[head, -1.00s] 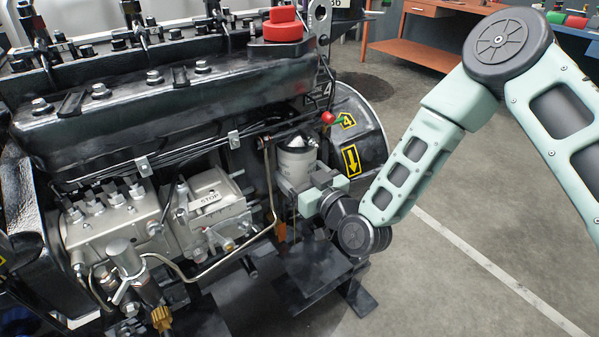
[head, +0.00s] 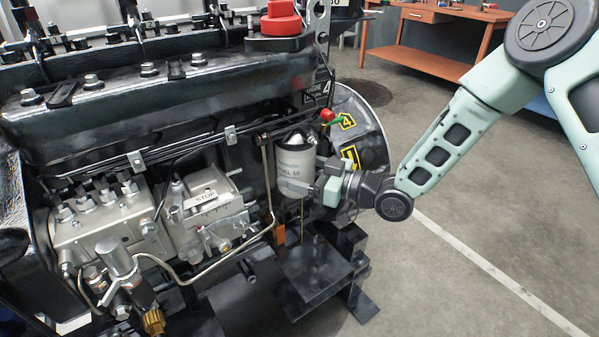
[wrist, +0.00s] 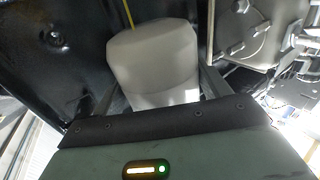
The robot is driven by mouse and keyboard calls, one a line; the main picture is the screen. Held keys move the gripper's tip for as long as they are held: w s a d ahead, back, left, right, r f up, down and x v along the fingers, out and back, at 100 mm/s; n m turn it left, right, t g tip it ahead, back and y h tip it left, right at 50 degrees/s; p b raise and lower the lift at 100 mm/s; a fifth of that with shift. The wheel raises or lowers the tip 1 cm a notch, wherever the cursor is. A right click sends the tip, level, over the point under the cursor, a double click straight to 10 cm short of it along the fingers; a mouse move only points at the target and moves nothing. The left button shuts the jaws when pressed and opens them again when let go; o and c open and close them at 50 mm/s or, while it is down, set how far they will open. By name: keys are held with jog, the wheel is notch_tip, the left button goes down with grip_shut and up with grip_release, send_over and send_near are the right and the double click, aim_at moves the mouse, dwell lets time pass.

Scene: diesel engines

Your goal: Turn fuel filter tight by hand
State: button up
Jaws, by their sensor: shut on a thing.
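The fuel filter (head: 294,160) is a pale grey-white canister with "FUEL 10" lettering. It hangs upright under a dark filter head on the right part of the engine's near side. My gripper (head: 299,186) reaches it from the right and is shut around the lower part of the canister. In the wrist view the filter (wrist: 155,55) fills the middle, and the gripper's fingers (wrist: 160,90) lie on both sides of it. The far side of the filter and its thread are hidden.
The black engine block (head: 130,110) fills the left. A silver injection pump (head: 110,225) and a bent fuel pipe (head: 215,262) are left of the filter. A red-tipped valve (head: 327,115) is just above right. A wooden bench (head: 435,45) stands behind, with open floor at right.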

jog(key=shift+r, duration=0.2)
jog(key=o, duration=1.6)
jog(key=shift+c, duration=0.2)
jog(key=shift+f, duration=0.15)
jog(key=shift+c, duration=0.4)
jog(key=v, duration=0.5)
